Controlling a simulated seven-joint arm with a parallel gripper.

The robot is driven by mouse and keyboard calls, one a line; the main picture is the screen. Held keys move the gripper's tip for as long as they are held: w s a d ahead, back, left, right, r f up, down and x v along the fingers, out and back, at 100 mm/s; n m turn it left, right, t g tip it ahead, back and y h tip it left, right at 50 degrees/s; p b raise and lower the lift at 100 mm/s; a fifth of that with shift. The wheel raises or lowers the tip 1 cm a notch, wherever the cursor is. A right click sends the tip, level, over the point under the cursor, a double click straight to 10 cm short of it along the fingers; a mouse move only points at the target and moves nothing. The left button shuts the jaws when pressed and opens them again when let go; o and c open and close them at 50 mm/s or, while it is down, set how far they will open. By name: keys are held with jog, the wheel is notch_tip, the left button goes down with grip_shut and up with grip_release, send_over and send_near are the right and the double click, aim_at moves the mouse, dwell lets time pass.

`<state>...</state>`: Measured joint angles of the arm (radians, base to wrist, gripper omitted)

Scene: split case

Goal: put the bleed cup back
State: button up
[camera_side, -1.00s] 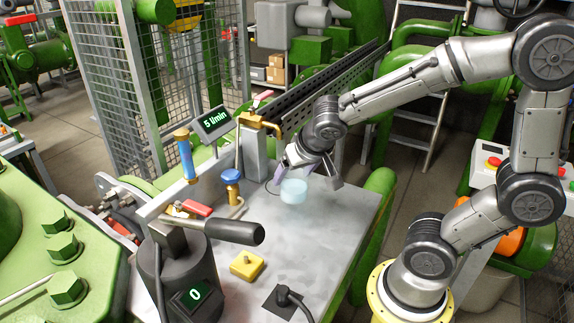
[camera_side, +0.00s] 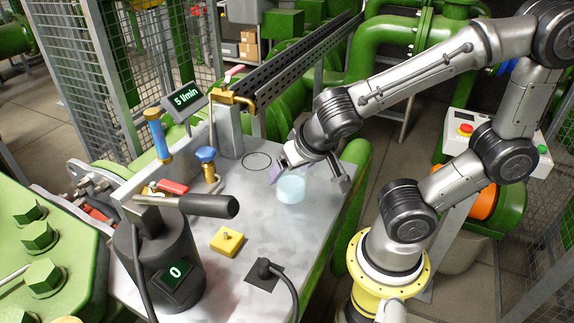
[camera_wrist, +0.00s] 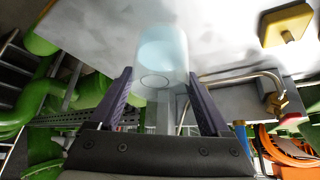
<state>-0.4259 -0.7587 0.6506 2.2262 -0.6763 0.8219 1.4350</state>
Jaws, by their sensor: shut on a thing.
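The bleed cup (camera_side: 291,189) is a pale blue translucent cup, upright at the bench top beside my wrist in the side view. In the wrist view the cup (camera_wrist: 162,58) sits between my two dark fingers. My gripper (camera_wrist: 163,88) is shut on it; the side view shows my gripper (camera_side: 284,179) partly hidden by the cup. A thin dark ring marked on the bench (camera_side: 257,161) lies behind and left of the cup, bare. I cannot tell whether the cup's base touches the bench. The brass tap (camera_side: 236,98) stands on a grey post behind the ring.
A blue-knobbed valve (camera_side: 206,156) stands left of the ring. A black-handled lever (camera_side: 207,205) reaches over the bench's left part. A yellow block (camera_side: 227,241) and a cable plug (camera_side: 265,270) lie toward the front. The display (camera_side: 186,96) reads 5 l/min.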

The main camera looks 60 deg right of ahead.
aim_at(290, 184)
jog(key=shift+s+a+r, duration=0.1)
jog(key=shift+a+r, duration=0.05)
jog(key=shift+r, duration=0.15)
jog(key=shift+a+f+n+t+y, duration=0.2)
jog(key=shift+f+n, duration=0.3)
jog(key=shift+f, duration=0.45)
jog(key=shift+d+f+n+t+y, duration=0.1)
jog(key=shift+f+n+y, duration=0.3)
jog(key=shift+f, duration=0.55)
jog(key=shift+f, duration=0.15)
jog(key=o, duration=1.4)
